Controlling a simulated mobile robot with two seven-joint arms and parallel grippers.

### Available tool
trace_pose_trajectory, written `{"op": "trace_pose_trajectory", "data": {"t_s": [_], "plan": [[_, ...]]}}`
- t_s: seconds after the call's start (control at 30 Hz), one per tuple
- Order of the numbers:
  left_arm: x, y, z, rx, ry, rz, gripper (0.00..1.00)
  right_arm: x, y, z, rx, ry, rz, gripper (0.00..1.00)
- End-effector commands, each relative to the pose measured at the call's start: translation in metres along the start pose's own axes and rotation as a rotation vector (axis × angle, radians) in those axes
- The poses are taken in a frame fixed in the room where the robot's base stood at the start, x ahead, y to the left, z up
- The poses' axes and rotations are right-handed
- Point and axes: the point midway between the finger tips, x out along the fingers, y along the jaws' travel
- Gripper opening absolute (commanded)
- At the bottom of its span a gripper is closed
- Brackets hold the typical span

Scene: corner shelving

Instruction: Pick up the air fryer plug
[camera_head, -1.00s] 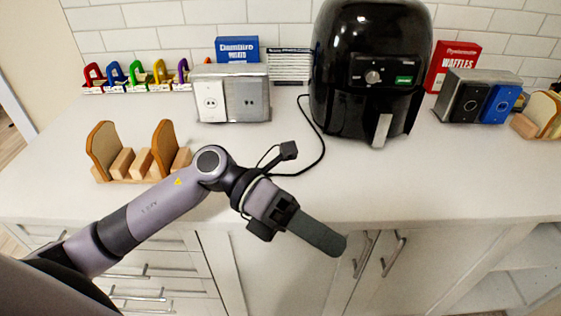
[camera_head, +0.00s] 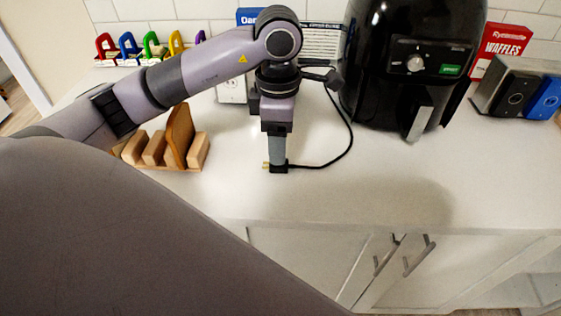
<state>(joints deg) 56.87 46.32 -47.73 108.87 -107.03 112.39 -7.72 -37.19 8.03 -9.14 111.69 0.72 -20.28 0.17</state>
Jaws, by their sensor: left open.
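The black air fryer (camera_head: 412,60) stands on the white counter at the back right of the head view. Its black cord (camera_head: 350,140) curves over the counter to the small dark plug (camera_head: 279,169), whose brass prongs point left. My left gripper (camera_head: 278,158) points straight down with its fingertips at the plug. The jaws are open, seen edge-on. The fingers cover part of the plug's top, and I cannot tell whether they touch it. My right gripper is not in view.
A wooden rack with bread-like slices (camera_head: 180,140) stands left of the gripper. A metal outlet box (camera_head: 232,92) is partly hidden behind my arm. A red waffle box (camera_head: 498,50) and a metal box with a blue panel (camera_head: 510,92) stand at right. The front counter is clear.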

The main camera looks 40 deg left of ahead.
Motion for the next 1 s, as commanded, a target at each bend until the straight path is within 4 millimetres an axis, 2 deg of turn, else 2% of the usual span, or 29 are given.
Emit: {"op": "trace_pose_trajectory", "data": {"t_s": [0.33, 0.63, 0.67, 0.83, 1.0], "plan": [[0.043, -0.001, -0.001, -0.001, 0.0, -0.003, 0.6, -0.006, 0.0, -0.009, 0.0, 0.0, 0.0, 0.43], [0.049, -0.001, 0.0, 0.0, -0.003, -0.001, 0.6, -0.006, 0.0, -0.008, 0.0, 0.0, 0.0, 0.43], [0.049, -0.001, 0.0, 0.0, -0.003, -0.001, 0.56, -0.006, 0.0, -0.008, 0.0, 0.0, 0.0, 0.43], [0.049, -0.001, 0.0, 0.0, -0.003, -0.001, 0.01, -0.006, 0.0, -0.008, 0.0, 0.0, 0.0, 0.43], [0.048, -0.001, 0.0, 0.0, -0.003, -0.001, 0.0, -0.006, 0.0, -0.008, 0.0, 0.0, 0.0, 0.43]]}}
